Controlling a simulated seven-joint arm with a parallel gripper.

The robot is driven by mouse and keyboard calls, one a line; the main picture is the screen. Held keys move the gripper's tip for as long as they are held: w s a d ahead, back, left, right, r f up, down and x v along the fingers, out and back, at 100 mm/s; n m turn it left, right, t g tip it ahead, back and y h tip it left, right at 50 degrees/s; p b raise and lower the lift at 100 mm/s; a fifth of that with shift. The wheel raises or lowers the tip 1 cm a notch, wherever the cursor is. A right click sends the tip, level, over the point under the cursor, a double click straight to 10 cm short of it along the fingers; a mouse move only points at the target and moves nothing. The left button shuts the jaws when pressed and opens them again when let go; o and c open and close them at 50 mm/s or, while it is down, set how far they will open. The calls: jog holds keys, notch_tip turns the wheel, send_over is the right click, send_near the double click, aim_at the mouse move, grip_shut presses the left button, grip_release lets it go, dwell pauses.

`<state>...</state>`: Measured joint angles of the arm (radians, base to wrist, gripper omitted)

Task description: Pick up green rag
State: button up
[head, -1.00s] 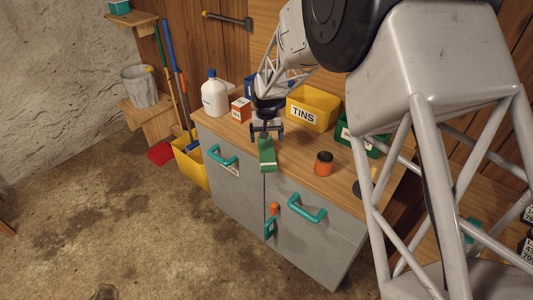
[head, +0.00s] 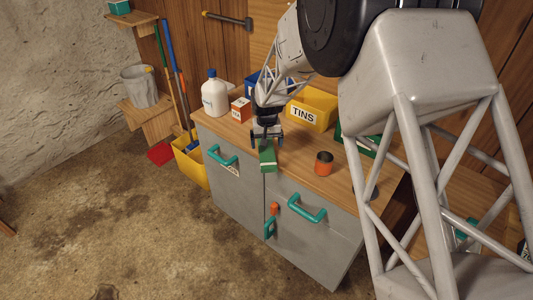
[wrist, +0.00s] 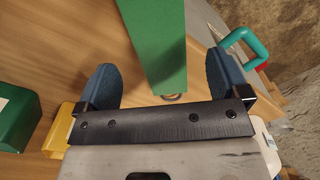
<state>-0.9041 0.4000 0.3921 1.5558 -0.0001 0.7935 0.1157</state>
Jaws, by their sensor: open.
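The green rag (head: 267,156) lies at the front edge of the wooden cabinet top, looking like a flat-sided green block. In the wrist view the green rag (wrist: 158,42) runs from the top edge down between my fingers, with a lighter and a darker face. My gripper (head: 267,139) is just above and behind the rag in the head view. In the wrist view my gripper (wrist: 160,66) has its two blue fingers spread, one on each side of the rag. Gaps show at both sides, wider on the left. I cannot tell the remaining height.
An orange tin (head: 323,163) stands right of the rag. A yellow TINS bin (head: 312,108), a small orange-and-white box (head: 241,110) and a white jug (head: 215,96) stand behind. Teal handles (head: 307,210) stick out from the cabinet front (head: 315,245).

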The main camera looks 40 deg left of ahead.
aim_at(267, 152)
jog(key=shift+f, duration=2.45)
jog(key=shift+c, duration=0.2)
jog(key=c, duration=1)
jog(key=shift+c, duration=0.2)
jog(key=shift+r, duration=0.1)
jog(key=shift+r, duration=0.4)
notch_tip(267, 152, up, 3)
jog(key=shift+f, duration=0.1)
jog(key=s+d+r, duration=0.1)
jog(key=s+d, duration=0.9)
jog(key=d, duration=0.2)
jog(key=shift+s+d+r, duration=0.15)
jog(key=shift+d, duration=0.1)
